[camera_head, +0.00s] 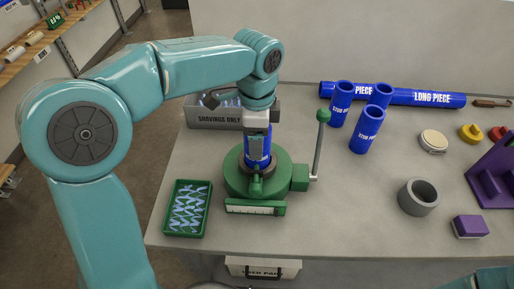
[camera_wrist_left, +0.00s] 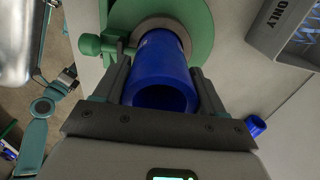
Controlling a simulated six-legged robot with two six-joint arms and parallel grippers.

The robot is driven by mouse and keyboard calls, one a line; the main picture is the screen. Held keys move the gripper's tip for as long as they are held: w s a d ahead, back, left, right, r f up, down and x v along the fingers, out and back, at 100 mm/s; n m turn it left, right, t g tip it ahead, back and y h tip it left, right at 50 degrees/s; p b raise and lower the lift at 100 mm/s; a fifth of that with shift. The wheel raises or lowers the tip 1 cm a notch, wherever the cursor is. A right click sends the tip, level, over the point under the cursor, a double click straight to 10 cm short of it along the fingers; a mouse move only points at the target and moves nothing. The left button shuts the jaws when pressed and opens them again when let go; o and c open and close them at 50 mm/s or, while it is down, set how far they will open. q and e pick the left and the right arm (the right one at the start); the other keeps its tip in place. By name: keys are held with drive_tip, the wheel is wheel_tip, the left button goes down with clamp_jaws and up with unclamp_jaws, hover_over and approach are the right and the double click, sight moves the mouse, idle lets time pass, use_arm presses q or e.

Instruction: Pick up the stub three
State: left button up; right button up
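A blue tube-shaped stub (camera_head: 257,148) stands upright in the round green clamp fixture (camera_head: 236,180) on the bench. My left gripper (camera_head: 257,128) points down over it. In the left wrist view, the fingers of my left gripper (camera_wrist_left: 160,75) lie against both sides of the blue stub (camera_wrist_left: 160,60), whose open end faces the camera. Its label is hidden. My right gripper is out of view.
A blue long piece (camera_head: 432,99) lies behind the stubs. A grey shavings bin (camera_head: 212,119) and a green tray (camera_head: 205,183) sit left. A green-knobbed lever (camera_head: 320,145) rises beside the clamp. A grey ring (camera_head: 418,198) and purple block (camera_head: 470,226) lie right.

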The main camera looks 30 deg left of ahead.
use_arm(q)
drive_tip(key=c, duration=0.3)
drive_tip(key=shift+w+d, duration=0.15)
drive_tip(key=shift+c, duration=0.2)
wheel_tip(320, 180, up, 20)
drive_tip(key=p, duration=0.4)
